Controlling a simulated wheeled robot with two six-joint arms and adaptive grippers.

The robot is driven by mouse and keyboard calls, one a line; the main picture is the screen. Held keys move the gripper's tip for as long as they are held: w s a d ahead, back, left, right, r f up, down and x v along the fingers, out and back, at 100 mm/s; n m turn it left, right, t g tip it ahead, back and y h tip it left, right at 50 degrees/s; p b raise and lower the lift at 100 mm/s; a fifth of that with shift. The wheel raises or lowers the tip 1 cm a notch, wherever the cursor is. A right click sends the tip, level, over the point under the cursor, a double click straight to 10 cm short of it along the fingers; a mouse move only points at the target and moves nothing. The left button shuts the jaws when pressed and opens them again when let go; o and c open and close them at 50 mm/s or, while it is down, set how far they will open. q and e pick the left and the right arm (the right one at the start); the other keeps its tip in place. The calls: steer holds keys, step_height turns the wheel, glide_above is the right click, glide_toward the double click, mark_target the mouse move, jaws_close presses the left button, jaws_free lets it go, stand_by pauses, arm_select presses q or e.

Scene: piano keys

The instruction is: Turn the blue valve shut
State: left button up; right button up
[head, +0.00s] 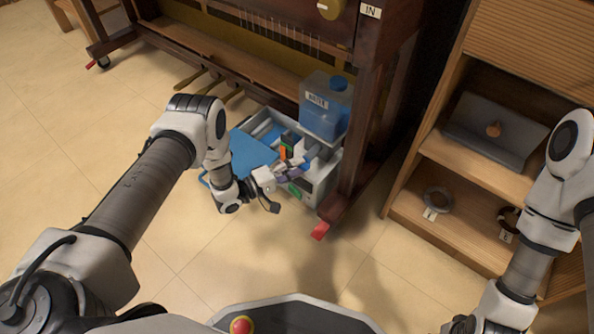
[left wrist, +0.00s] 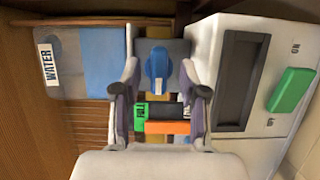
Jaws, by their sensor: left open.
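The blue valve (left wrist: 157,66) shows in the left wrist view as a blue handle on a grey mount. Its long side runs up and down the picture. My left gripper (left wrist: 160,92) is open, with one finger on each side of the view and the valve between and just beyond the fingertips. I cannot tell whether a finger touches the handle. In the head view my left gripper (head: 290,172) is at the white machine (head: 322,184) below the water tank, and I cannot make out the valve there. My right gripper's fingers are outside the views.
The blue water tank (head: 322,108) stands above the machine, labelled WATER in the left wrist view (left wrist: 62,62). A green switch (left wrist: 291,90) is on the white panel. A green gauge label and orange block (left wrist: 168,127) lie between the fingers.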

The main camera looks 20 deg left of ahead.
arm_select(q)
steer(key=shift+w+d, duration=0.2)
steer(key=shift+w, duration=0.05)
jaws_close()
steer(key=shift+r, duration=0.1)
